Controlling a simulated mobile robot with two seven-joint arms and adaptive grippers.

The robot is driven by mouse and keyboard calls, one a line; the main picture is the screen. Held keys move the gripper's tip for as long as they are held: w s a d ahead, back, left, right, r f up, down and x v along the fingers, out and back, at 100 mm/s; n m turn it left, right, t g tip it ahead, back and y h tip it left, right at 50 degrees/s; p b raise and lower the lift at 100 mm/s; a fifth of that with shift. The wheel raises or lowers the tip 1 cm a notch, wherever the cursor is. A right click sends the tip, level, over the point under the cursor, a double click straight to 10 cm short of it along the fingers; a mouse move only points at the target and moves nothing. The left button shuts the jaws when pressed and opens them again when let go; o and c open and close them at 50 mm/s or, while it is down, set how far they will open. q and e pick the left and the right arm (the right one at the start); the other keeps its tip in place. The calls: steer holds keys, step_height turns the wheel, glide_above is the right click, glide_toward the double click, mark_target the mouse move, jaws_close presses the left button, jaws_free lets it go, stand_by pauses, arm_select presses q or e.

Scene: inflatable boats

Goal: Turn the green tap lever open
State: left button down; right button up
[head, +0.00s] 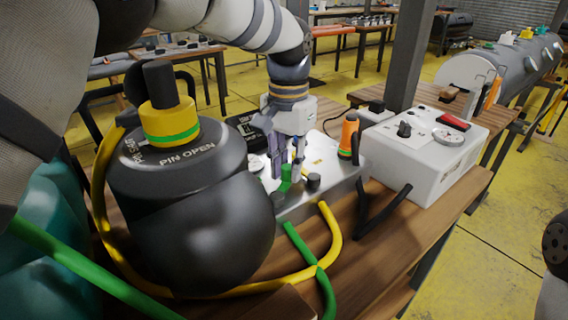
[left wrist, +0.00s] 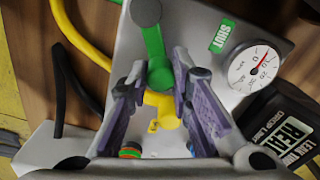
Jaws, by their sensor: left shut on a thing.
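The green tap lever (left wrist: 155,50) shows in the left wrist view on a grey metal panel (left wrist: 200,25), with a yellow tap part (left wrist: 163,108) close to its lower end. A green piece of it (head: 285,178) also shows in the head view. My left gripper (head: 285,176) reaches down over the panel. Its two fingers (left wrist: 158,72) stand on either side of the lower end of the green lever and are shut on it. The fingers hide part of the tap. My right gripper is not in view.
A green SHUT label (left wrist: 222,37) and a round gauge (left wrist: 254,66) are beside the lever. A large black valve body (head: 190,200) stands left of the panel. A white box (head: 425,150) and an orange cylinder (head: 348,136) are to the right. Green and yellow hoses (head: 330,235) run in front.

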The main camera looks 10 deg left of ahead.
mark_target(289, 166)
arm_select(q)
steer(key=shift+d, duration=0.1)
stand_by(0.5)
steer(key=c, duration=1.4)
jaws_free()
steer(key=shift+c, duration=0.2)
step_height(289, 166, up, 12)
